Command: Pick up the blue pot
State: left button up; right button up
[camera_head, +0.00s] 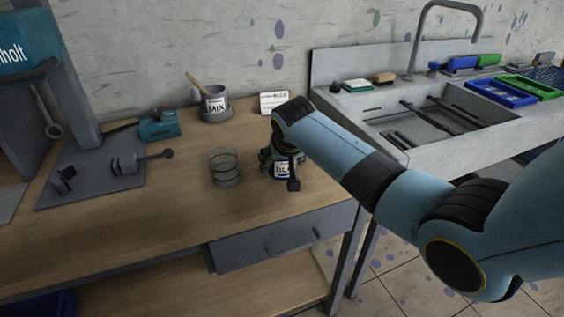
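The blue pot (281,170) is a small jar with a white label, of which the letters "BL" show. It stands upright on the wooden workbench (180,220), close to its right end. My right arm comes in from the right, and my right gripper (280,172) is lowered over the pot, with dark finger parts to its left and at its front right. The gripper and wrist hide the pot's top and part of its sides. I cannot tell whether the fingers touch it. My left gripper is not in view.
A wire cup (224,168) stands just left of the pot. A grey "MIX" pot (214,104) with a stick and a white card (273,102) are behind. A drill-like machine (70,100) stands left, a sink (420,120) right. The bench front is clear.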

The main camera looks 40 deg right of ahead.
jog(key=c, duration=0.8)
jog(key=shift+r, duration=0.1)
